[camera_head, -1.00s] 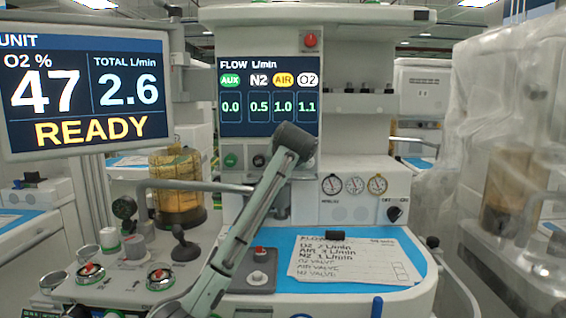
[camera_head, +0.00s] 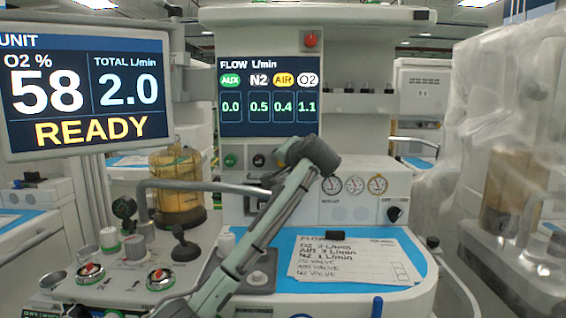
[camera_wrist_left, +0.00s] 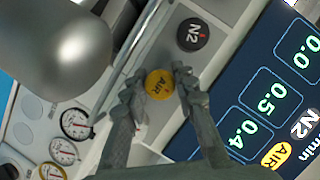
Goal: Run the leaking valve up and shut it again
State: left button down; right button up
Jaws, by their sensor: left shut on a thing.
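In the left wrist view the yellow AIR knob (camera_wrist_left: 159,84) sits between the two fingers of my left gripper (camera_wrist_left: 157,80), which is shut on it. In the head view the left gripper (camera_head: 285,151) is at the valve row under the flow display and hides the AIR knob. The black N2 knob (camera_wrist_left: 193,34) is beside it, untouched. The flow display (camera_head: 268,95) reads AUX 0.0, N2 0.5, AIR 0.4, O2 1.1. The left monitor (camera_head: 85,85) reads O2 58 %, total 2.0, READY. My right gripper is not in view.
A handwritten flow card (camera_head: 350,262) lies on the blue work surface (camera_head: 300,284). Pressure gauges (camera_head: 354,186) are right of the gripper. A grey rail (camera_head: 190,186) crosses at left. A plastic-covered machine (camera_head: 510,170) stands at right.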

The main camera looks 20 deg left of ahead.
pick_arm(q)
jog(key=c, duration=1.2)
grip_release()
jog(key=v, duration=1.2)
jog(key=shift+s, duration=0.1)
